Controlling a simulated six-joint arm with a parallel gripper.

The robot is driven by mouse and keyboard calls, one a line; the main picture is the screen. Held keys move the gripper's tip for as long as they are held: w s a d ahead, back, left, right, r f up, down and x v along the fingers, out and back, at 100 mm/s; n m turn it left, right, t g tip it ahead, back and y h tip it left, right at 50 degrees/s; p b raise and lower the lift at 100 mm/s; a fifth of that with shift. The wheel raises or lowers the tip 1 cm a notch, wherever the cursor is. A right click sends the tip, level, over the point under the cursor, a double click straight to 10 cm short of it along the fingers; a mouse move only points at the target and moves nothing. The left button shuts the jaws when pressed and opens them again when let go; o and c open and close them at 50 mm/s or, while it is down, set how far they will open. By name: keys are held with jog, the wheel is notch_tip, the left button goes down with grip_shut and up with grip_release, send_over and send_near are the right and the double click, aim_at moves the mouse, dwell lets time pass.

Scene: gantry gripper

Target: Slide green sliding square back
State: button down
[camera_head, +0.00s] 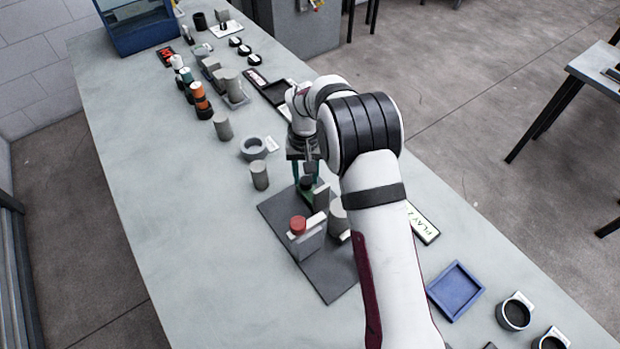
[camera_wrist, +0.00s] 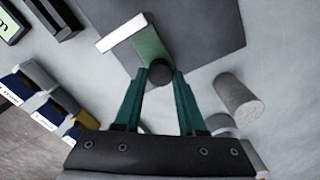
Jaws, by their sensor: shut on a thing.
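The green sliding square (camera_wrist: 150,44) shows in the wrist view as a green strip with a round black knob (camera_wrist: 160,74) at its near end and a pale bar across its far end. In the head view, the green piece (camera_head: 309,194) is small and partly hidden by my gripper and a grey upright block. My gripper (camera_head: 306,181) points down over it. In the wrist view, the teal fingers of my gripper (camera_wrist: 160,76) stand on either side of the black knob, shut on it. The piece is over a dark grey base plate (camera_head: 333,283).
A grey block with a red cap (camera_head: 298,225) stands on the plate in front of my gripper. A grey cylinder (camera_head: 260,176) stands left of it, beside a grey ring (camera_head: 253,149). A blue tray (camera_head: 455,291) lies to the right. The table's left front is clear.

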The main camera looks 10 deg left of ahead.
aim_at(305, 178)
jog(key=c, duration=0.5)
grip_release()
jog(key=shift+w+a, duration=0.1)
jog(key=shift+a, duration=0.05)
notch_tip(305, 178, up, 16)
jog(key=shift+f, duration=0.1)
dwell(0.4)
